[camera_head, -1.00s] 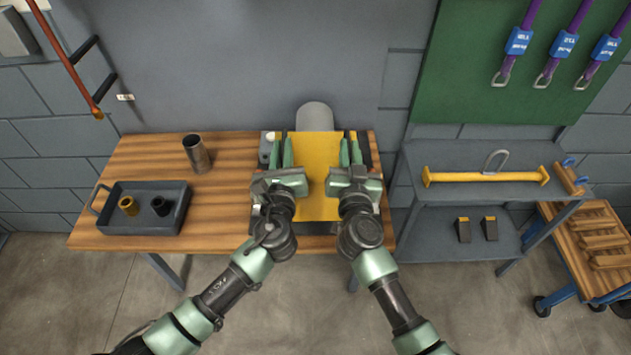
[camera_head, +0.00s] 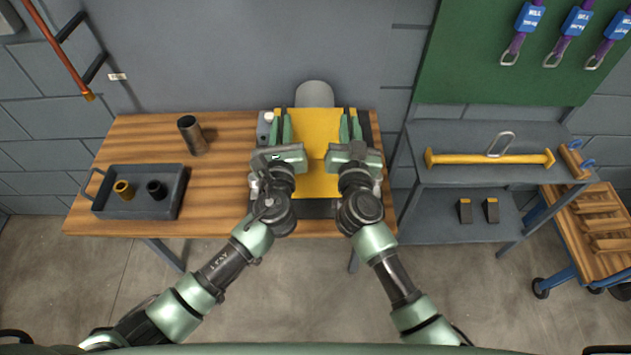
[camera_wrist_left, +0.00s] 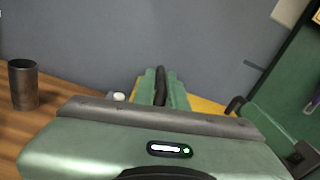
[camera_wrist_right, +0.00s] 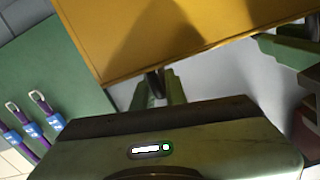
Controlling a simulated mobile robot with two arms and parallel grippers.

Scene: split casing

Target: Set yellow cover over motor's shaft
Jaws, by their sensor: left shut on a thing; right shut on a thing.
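The yellow cover (camera_head: 317,150) is between my two grippers, above the right part of the bench, with its broad face towards the head camera. My left gripper (camera_head: 280,120) is shut at its left side. The left wrist view shows those fingers (camera_wrist_left: 162,88) closed around a dark bar. My right gripper (camera_head: 350,120) is shut at the right side, its fingers (camera_wrist_right: 157,88) around a similar dark piece below the yellow panel (camera_wrist_right: 190,35). A grey rounded body (camera_head: 314,93), probably the motor, shows behind the cover. The shaft is hidden; I cannot tell whether the cover touches anything.
A grey shelf (camera_head: 480,180) with a yellow bar (camera_head: 470,159) is at the right.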

